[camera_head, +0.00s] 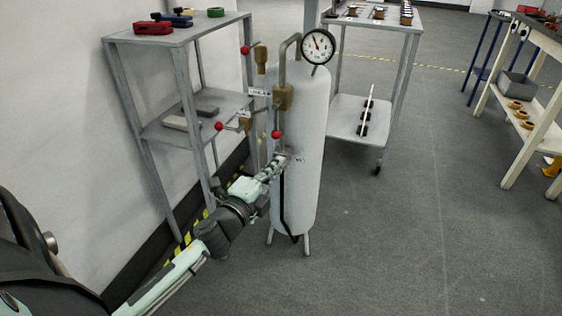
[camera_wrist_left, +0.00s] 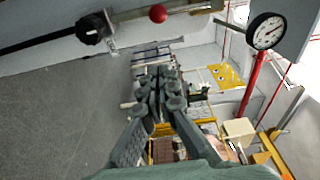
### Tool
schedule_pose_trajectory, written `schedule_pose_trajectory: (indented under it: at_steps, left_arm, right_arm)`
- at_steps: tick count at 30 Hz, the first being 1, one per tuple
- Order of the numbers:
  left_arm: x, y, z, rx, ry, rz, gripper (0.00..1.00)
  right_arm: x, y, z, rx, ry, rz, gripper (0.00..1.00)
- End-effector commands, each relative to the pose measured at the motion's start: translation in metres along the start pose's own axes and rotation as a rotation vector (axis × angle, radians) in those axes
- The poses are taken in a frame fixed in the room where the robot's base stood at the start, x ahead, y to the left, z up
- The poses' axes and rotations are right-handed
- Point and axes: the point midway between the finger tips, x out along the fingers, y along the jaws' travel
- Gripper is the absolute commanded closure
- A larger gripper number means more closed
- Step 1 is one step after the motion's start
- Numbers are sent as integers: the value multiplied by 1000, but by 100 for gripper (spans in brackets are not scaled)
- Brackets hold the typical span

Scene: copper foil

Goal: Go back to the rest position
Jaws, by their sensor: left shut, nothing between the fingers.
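My left gripper (camera_head: 281,160) is in front of the white upright tank (camera_head: 308,150), near the lower valve with a red ball knob (camera_head: 276,134). In the head view its fingertips overlap the tank and pipework, and I cannot tell whether they touch. In the left wrist view the left gripper (camera_wrist_left: 158,85) has its fingers together with nothing between them. A red knob (camera_wrist_left: 158,13) and a pipe cross the top of that view. A round gauge (camera_head: 317,47) tops the tank and a gauge (camera_wrist_left: 266,30) also shows in the wrist view. My right gripper is not in view.
A grey shelf (camera_head: 160,130) with red, blue and green items stands left of the tank. A wheeled trolley (camera_head: 350,112) stands behind it, and a wooden workbench (camera_head: 540,130) is at the right. The grey floor (camera_head: 420,230) between tank and workbench is clear.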

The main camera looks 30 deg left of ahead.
Motion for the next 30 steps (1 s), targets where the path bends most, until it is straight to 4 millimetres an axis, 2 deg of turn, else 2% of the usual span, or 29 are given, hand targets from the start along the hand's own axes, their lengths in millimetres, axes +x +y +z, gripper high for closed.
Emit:
schedule_pose_trajectory:
  at_steps: [14,17,20,23,24,27,30]
  left_arm:
    - [0,0,0,-2,-1,1,100]
    - [-3,10,5,-54,-36,32,100]
    - [-16,45,18,-222,-149,135,100]
    - [-44,101,28,-457,-320,301,100]
    - [-60,126,28,-550,-393,377,100]
    - [-107,182,17,-748,-566,566,100]
    - [-153,222,-3,-890,-711,737,100]
  right_arm:
    - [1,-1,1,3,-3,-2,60]
    - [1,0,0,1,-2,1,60]
    - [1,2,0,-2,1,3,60]
    - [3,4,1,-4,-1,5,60]
    - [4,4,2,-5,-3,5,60]
    - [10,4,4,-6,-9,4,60]
    - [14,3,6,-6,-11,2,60]
